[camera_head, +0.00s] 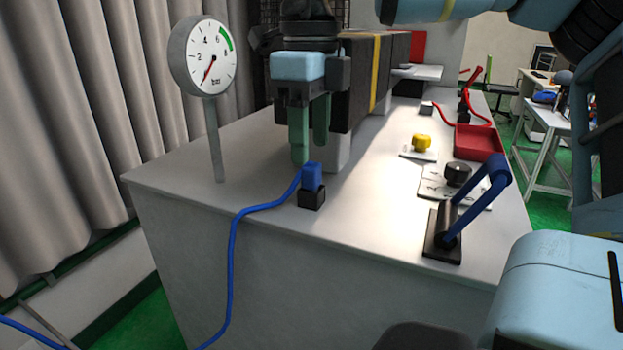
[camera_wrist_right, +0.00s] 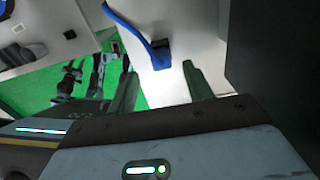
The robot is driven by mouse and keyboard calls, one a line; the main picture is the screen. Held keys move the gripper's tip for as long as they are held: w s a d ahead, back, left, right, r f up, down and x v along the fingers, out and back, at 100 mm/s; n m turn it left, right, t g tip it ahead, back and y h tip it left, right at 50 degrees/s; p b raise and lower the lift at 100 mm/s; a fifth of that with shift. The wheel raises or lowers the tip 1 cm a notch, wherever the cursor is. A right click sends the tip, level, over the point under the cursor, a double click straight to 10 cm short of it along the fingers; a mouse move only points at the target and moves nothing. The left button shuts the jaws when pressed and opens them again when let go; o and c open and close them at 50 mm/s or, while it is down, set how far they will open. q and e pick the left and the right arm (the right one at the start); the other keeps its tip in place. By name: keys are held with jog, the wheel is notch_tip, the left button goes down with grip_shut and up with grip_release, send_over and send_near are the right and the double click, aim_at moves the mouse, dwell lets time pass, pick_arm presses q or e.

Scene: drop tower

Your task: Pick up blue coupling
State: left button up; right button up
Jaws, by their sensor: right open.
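The blue coupling (camera_head: 312,177) stands upright on a small black block (camera_head: 311,197) near the front edge of the grey bench, with a blue hose (camera_head: 236,240) running left from it and down over the edge. My right gripper (camera_head: 310,152) points down just above the coupling, its two green fingers apart with nothing between them. In the right wrist view the fingers (camera_wrist_right: 161,90) are spread. Beyond them are a blue hose-like piece (camera_wrist_right: 130,25) and a dark block (camera_wrist_right: 160,51), which look like the hose and the coupling's block. My left gripper is not in view.
A pressure gauge (camera_head: 203,57) on a post stands left of the gripper. A blue lever (camera_head: 474,203) on a black base, a black knob (camera_head: 458,173), a yellow knob (camera_head: 421,142) and a red tray (camera_head: 478,142) are to the right. Bench top between coupling and lever is clear.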

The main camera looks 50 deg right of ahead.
aim_at(311, 165)
notch_tip(311, 165, down, 5)
jog(key=shift+d+f, duration=0.1)
dwell(0.3)
jog(key=c, duration=0.9)
